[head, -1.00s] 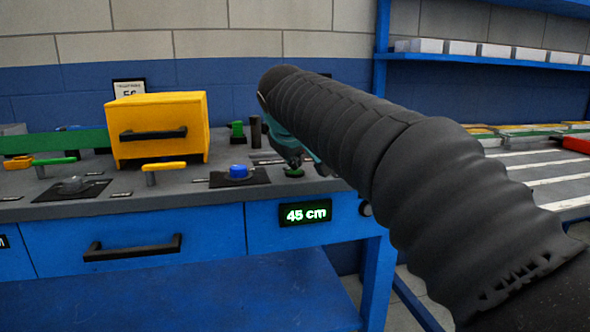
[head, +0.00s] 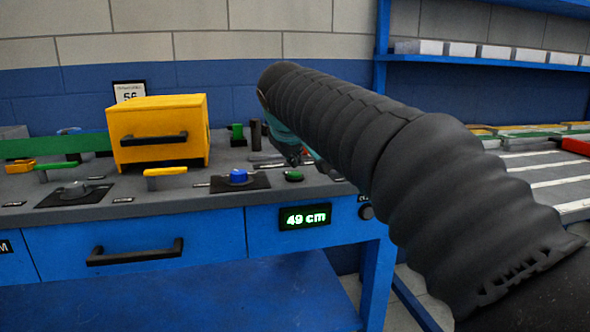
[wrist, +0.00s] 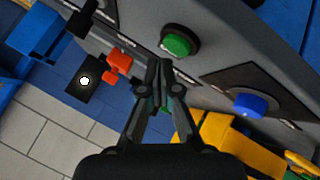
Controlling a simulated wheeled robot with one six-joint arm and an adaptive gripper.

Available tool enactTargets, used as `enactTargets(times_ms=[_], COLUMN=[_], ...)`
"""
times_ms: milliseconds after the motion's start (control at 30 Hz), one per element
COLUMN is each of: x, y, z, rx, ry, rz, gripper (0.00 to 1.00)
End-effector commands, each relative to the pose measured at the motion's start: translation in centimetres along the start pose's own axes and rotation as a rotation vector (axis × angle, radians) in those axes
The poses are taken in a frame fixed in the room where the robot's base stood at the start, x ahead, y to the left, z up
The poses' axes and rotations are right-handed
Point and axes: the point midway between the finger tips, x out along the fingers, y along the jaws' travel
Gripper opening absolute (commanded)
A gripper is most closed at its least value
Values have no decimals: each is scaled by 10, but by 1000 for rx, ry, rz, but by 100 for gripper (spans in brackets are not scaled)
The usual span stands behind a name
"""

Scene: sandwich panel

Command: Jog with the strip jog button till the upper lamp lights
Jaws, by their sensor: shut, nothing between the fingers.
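A green button (head: 293,176) sits on the grey bench top near its front edge; it also shows in the wrist view (wrist: 180,43). A green-lit display (head: 306,217) on the bench front reads 49 cm. A white glowing spot (wrist: 85,81) on a dark plate shows in the wrist view; I cannot tell whether it is the upper lamp.
A yellow box (head: 160,120) with a black handle stands left. A dark knob (head: 366,212) is right of the display. A placard (head: 129,91) behind reads 56.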

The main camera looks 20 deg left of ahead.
Motion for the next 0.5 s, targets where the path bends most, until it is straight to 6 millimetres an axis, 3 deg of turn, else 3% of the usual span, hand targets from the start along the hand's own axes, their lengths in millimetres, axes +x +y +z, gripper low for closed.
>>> enactTargets(times_ms=[500], x=[-11], y=[8], z=[-8], rx=[0], ry=[1], rz=[0], gripper=[0])
